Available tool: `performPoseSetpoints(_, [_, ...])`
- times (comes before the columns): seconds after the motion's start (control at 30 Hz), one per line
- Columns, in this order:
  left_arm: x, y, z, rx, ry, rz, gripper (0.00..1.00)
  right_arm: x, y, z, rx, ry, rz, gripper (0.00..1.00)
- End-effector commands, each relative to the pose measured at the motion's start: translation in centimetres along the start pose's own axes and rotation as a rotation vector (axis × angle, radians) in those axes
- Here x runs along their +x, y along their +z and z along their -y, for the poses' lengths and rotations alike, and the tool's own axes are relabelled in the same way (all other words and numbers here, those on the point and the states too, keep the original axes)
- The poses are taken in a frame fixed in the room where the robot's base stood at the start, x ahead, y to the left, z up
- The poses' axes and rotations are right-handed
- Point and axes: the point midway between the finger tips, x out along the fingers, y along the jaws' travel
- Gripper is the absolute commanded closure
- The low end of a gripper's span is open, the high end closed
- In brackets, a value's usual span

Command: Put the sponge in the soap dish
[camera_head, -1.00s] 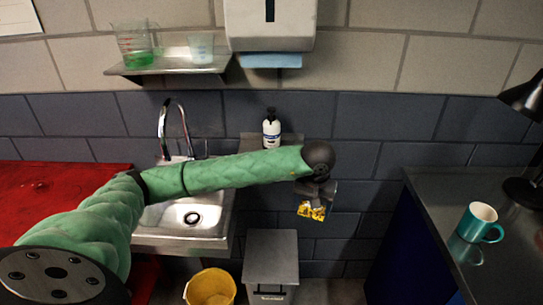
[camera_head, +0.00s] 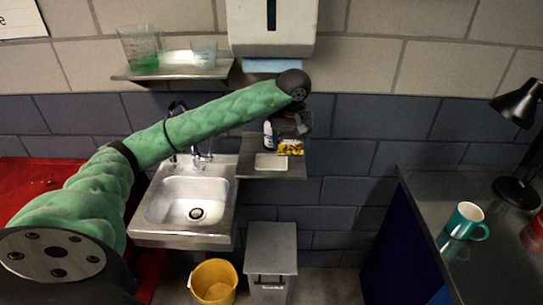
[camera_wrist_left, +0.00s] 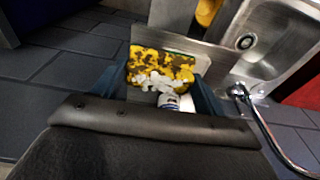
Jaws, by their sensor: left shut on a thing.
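The sponge (camera_head: 291,148), yellow with dark patches, is held by my left gripper (camera_head: 290,136). In the left wrist view the sponge (camera_wrist_left: 160,66) sits between the two fingers (camera_wrist_left: 158,84). The soap dish (camera_head: 270,162) looks like a pale, shallow rectangle on the small metal shelf beside the sink. The sponge is above and just right of the dish in the head view; its exact height over the shelf is hard to tell. My right gripper is not in view.
A white bottle (camera_head: 267,134) stands at the back of the shelf (camera_head: 257,174), close to my gripper. The sink (camera_head: 190,200) with its tap is to the left. A grey bin (camera_head: 271,262) and yellow bucket (camera_head: 213,283) are below. A paper dispenser (camera_head: 272,28) hangs above.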

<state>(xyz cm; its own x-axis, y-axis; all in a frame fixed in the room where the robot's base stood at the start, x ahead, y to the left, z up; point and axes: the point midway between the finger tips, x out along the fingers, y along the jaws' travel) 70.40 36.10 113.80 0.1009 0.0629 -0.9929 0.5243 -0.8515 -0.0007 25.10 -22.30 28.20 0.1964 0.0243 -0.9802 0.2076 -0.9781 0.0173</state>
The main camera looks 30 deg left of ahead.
Motion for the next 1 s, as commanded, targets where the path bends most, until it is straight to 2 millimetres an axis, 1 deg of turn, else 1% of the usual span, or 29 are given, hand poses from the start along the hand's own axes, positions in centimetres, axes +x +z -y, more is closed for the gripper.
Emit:
performPoseSetpoints(0.03, [0.9,-0.6,0.8,-0.002,-0.003,0.003,0.53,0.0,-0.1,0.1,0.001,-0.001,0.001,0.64])
performPoseSetpoints(0.2, [3.1,-2.5,3.1,-0.002,-0.003,0.003,0.53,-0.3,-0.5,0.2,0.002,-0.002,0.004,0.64])
performPoseSetpoints(0.4, [5.0,-4.4,5.2,-0.001,-0.001,0.002,0.53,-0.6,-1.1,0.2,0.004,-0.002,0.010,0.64])
performPoseSetpoints(0.53, [5.6,-5.0,5.9,0.002,-0.001,0.001,0.53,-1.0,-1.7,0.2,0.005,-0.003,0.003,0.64])
performPoseSetpoints(0.67, [6.1,-5.0,6.0,0.002,0.000,0.001,0.53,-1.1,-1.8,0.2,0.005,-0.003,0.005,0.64])
performPoseSetpoints(0.77, [7.0,-4.9,6.0,0.001,0.000,0.002,0.53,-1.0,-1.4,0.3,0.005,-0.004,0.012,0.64])
performPoseSetpoints(0.9, [8.9,-4.6,6.0,0.002,-0.001,0.003,0.53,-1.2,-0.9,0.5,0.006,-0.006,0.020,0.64])
performPoseSetpoints(1.0, [9.6,-4.5,6.0,0.002,-0.001,0.002,0.53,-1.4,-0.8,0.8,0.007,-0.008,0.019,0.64])
